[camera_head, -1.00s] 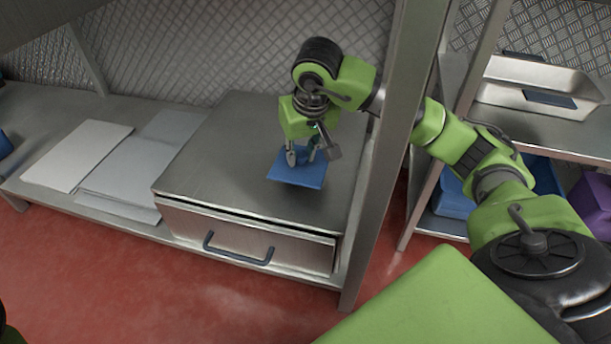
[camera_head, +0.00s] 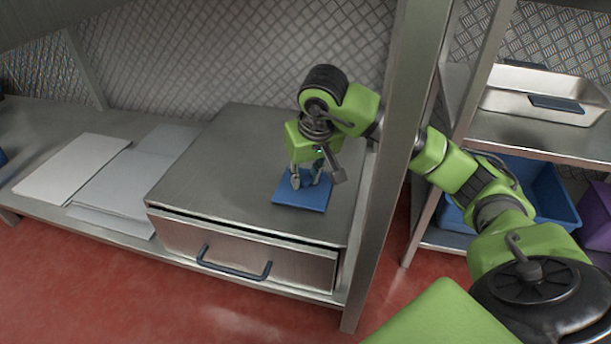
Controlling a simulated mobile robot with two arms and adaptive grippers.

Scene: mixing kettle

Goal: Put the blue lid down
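The blue lid (camera_head: 302,196) is a flat blue square over the right part of a grey metal drawer box's top (camera_head: 225,160). It looks level and appears to lie on the top or just above it. My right gripper (camera_head: 307,181) points down onto the lid's middle, with its fingers around the place of its grip. The fingers hide the lid's handle, and they look closed in on it. My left gripper is not in view.
The box has a drawer with a dark handle (camera_head: 234,265). Pale flat sheets (camera_head: 75,168) lie on the bench to its left. A metal post (camera_head: 392,160) stands close to my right arm. The right rack holds a metal tray (camera_head: 505,103) and a blue bin (camera_head: 555,195).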

